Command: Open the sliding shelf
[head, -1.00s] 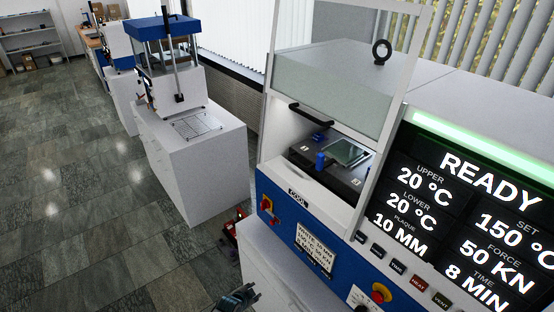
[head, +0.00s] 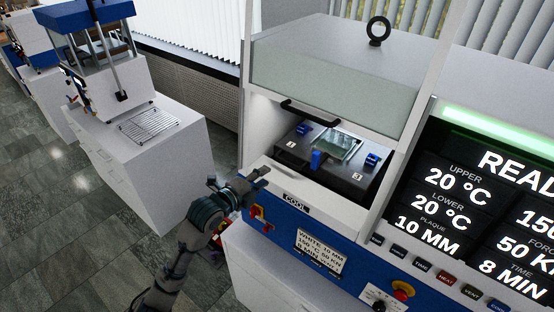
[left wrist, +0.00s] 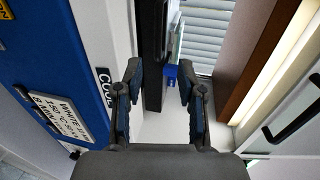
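Inside the white press with the COOL label sits a dark shelf (head: 345,178) with numbered corners, several blue blocks and a glassy plate in its middle. A blue block (head: 316,160) stands at its front edge. My left gripper (head: 246,182) is at the front left corner of the press, outside the opening and apart from the shelf. In the left wrist view its two fingers (left wrist: 160,82) are spread with nothing held. Beyond them show the shelf's dark edge (left wrist: 154,55) and the blue block (left wrist: 170,76). My right gripper is not in view.
A black handle bar (head: 310,113) is on the raised hood (head: 330,75) above the opening. The blue front panel (head: 290,235) carries a red switch and buttons. A lit READY display (head: 480,210) stands at right. Another press on a white cabinet (head: 150,170) is at left.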

